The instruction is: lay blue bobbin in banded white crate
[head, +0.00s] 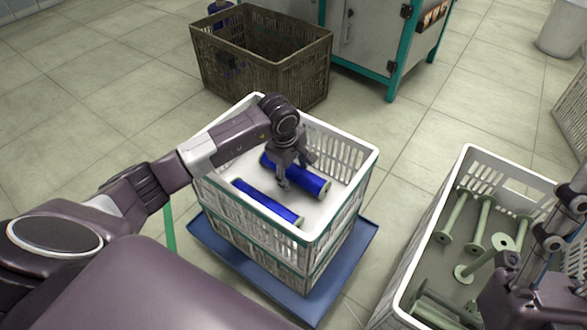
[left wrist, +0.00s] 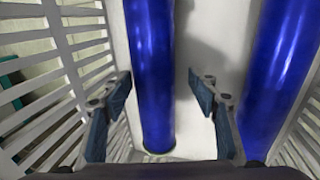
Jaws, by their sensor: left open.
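A white slatted crate (head: 341,148) with a teal band stands in the middle of the head view. Two blue bobbins lie inside it, side by side: the far one (head: 311,183) and the near one (head: 266,202). My left gripper (head: 296,172) is open, reaching down into the crate at the far bobbin. In the left wrist view, one blue bobbin (left wrist: 151,75) lies between the open fingers, with a gap at each side; another blue bobbin (left wrist: 275,80) lies to the right. My right gripper (head: 515,262) is at the right edge, over another crate; its jaws are unclear.
The banded crate rests on a blue platform (head: 350,252). A white crate (head: 462,160) with several green bobbins stands at right. A brown crate (head: 300,72) with something blue inside stands behind, beside a grey and teal cabinet (head: 365,40). Tiled floor at left is clear.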

